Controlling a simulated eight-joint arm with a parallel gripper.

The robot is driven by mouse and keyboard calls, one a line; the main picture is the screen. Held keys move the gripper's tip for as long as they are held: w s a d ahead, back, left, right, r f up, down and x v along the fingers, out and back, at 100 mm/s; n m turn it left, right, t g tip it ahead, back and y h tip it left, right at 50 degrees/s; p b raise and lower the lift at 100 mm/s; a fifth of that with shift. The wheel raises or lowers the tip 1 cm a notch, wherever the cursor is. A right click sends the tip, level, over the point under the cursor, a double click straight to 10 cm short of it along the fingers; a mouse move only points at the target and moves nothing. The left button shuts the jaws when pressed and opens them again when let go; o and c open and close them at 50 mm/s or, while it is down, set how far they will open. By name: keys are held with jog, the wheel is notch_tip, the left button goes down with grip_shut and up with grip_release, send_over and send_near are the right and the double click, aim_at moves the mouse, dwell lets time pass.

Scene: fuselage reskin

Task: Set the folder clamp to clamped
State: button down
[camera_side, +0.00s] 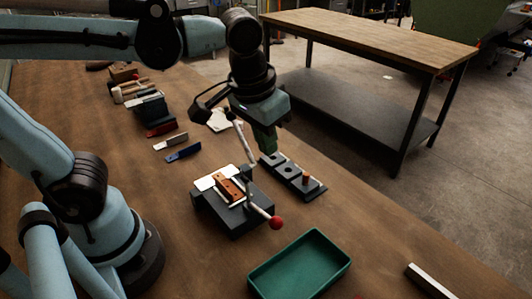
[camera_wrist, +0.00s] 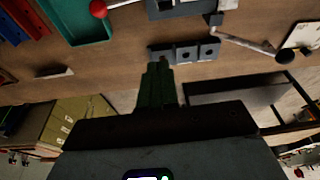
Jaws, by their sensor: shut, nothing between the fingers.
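The folder is a dark block (camera_side: 232,207) with an orange-brown bar (camera_side: 229,190) and pale plates on top. One silver lever with a red ball knob (camera_side: 276,222) reaches low past its right end; the knob is also in the wrist view (camera_wrist: 98,9). A second silver lever (camera_side: 243,145) rises steeply from the block to a dark knob, also seen in the wrist view (camera_wrist: 285,57). Which lever works the clamp is not clear. My gripper (camera_side: 267,150) is shut and empty, pointing down behind the rising lever. Its green fingers (camera_wrist: 160,68) show in the wrist view.
A dark strip with holes (camera_side: 291,175) and a copper-coloured peg lies close beyond my fingertips; it shows in the wrist view (camera_wrist: 184,52). A green tray (camera_side: 300,265) stands in front. Blue (camera_side: 183,152) and red pieces lie left. Bench at front right is mostly clear.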

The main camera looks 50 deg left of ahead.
jog(key=s+d+r+n+g+y, duration=0.1)
jog(key=d+r+g+y, duration=0.2)
jog(key=d, duration=0.6)
jog(key=shift+s+r+g, duration=0.3)
jog(key=shift+s+r, duration=0.05)
jog(key=shift+r, duration=0.25)
jog(key=s+a+f, duration=0.1)
jog(key=a+f, duration=0.6)
jog(key=f, duration=0.3)
jog(key=shift+s, duration=0.25)
jog(key=shift+a, duration=0.15)
jog(key=shift+a+r+h, duration=0.1)
jog(key=shift+a+h, duration=0.15)
jog(key=shift+h, duration=0.05)
